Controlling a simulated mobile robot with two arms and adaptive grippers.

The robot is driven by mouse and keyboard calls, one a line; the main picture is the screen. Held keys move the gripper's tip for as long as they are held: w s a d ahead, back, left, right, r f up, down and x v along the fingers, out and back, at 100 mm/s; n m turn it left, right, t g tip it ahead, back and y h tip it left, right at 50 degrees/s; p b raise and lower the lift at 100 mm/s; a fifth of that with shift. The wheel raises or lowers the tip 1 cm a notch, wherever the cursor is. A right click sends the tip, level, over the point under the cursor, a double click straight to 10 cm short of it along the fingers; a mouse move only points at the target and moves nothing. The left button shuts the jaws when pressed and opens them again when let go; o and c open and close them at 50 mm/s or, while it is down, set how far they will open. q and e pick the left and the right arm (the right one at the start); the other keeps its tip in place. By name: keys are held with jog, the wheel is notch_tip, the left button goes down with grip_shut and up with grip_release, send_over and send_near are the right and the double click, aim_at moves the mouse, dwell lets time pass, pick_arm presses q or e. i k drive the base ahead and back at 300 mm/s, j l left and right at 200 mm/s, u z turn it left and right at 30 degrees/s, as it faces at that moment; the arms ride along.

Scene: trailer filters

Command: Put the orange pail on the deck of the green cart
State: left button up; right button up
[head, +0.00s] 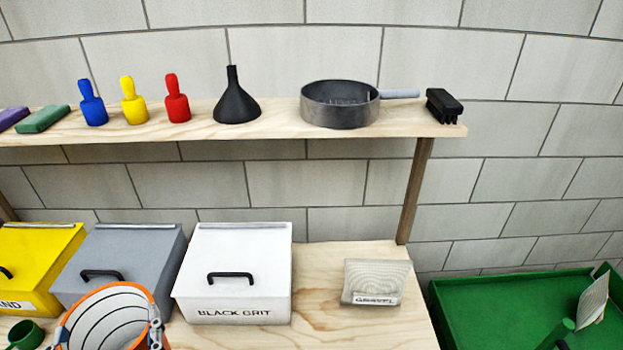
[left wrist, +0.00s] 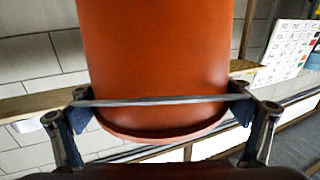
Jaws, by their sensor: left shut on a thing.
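The orange pail (head: 118,287) is at the lower left of the head view, its orange rim around a pale interior with dark rings. It is partly cut off by the bottom edge. My left gripper (head: 108,335) is shut on the pail, with a finger at each side. In the left wrist view, the pail's orange wall (left wrist: 155,60) fills the middle between the fingers (left wrist: 160,103), and a thin grey bar crosses in front of it. The green cart (head: 490,305) stands at the lower right, apart from the pail. My right gripper is not in view.
A shelf above holds a funnel (head: 236,100) and pan (head: 340,104).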

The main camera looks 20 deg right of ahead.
aim_at(528, 329)
jog(key=z, duration=3)
jog(key=i+l+z, duration=0.2)
jog(key=i+z, duration=0.6)
jog(key=i, duration=1.55)
jog(key=i+l+u, duration=0.1)
jog(key=i+u, duration=0.3)
jog(key=i+l+u, duration=0.25)
jog(key=i+u, duration=0.2)
jog(key=u, duration=2.4)
